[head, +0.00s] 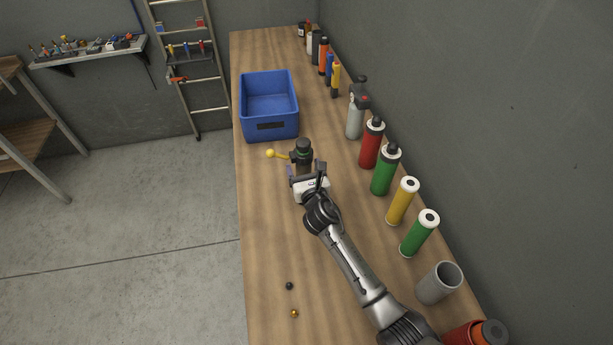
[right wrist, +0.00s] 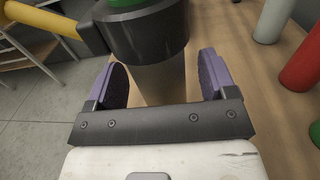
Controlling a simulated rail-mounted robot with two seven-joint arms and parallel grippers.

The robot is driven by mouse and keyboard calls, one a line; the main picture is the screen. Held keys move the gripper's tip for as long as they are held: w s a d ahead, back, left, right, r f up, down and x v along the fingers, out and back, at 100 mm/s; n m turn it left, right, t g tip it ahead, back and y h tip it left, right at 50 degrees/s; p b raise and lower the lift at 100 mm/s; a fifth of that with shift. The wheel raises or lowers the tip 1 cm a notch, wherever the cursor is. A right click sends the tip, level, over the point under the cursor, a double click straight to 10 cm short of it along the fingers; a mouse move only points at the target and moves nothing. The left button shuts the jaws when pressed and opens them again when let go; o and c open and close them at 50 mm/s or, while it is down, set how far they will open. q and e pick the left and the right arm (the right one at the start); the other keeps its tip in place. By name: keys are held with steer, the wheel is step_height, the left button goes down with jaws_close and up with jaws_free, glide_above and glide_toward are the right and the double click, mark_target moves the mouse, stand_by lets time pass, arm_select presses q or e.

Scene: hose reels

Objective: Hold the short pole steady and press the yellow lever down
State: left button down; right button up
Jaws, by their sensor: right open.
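The short pole (head: 303,153) stands upright on the wooden bench, with a dark collar and a green ring near its top. The yellow lever (head: 275,154) sticks out to the left from the collar and ends in a ball. My right gripper (head: 306,172) is at the pole's near side. In the right wrist view, its purple fingers (right wrist: 164,82) are open on either side of the pole's grey shaft (right wrist: 162,83), below the dark collar (right wrist: 150,35). Gaps show between fingers and shaft. The yellow lever (right wrist: 45,18) also shows at upper left. My left gripper is not in view.
A blue crate (head: 269,134) stands behind the pole on the bench. Several bottles and cylinders, including a red one (head: 371,145) and a green one (head: 385,172), line the wall side at right. Two small balls (head: 294,313) lie near the front. The bench's left strip is clear.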

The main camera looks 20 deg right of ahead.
steer(key=shift+w, duration=0.3)
steer(key=c, duration=1.2)
stand_by(1.2)
